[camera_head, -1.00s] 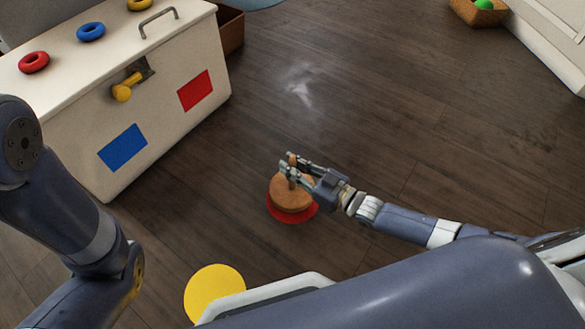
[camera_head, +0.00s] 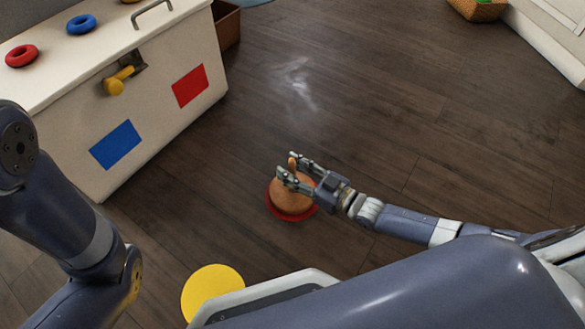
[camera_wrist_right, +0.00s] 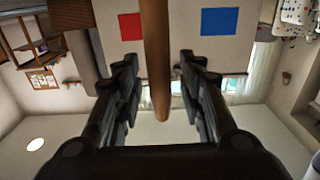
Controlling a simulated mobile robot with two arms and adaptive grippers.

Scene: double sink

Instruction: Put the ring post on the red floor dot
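The ring post has a round wooden base (camera_head: 291,197) and an upright wooden peg (camera_head: 292,163). The base sits over the red floor dot (camera_head: 291,218), covering most of it; a red rim shows along its edge. My right gripper (camera_head: 288,168) is around the upper peg. In the right wrist view the peg (camera_wrist_right: 157,70) stands between the two spread fingers of the right gripper (camera_wrist_right: 158,82), with a gap on both sides, so it is open. My left arm (camera_head: 70,220) shows at the left, but its gripper is out of view.
A yellow floor dot (camera_head: 212,292) lies closer to me. A cream chest (camera_head: 155,95) with red and blue squares stands at the left. The floor right of the post is clear.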

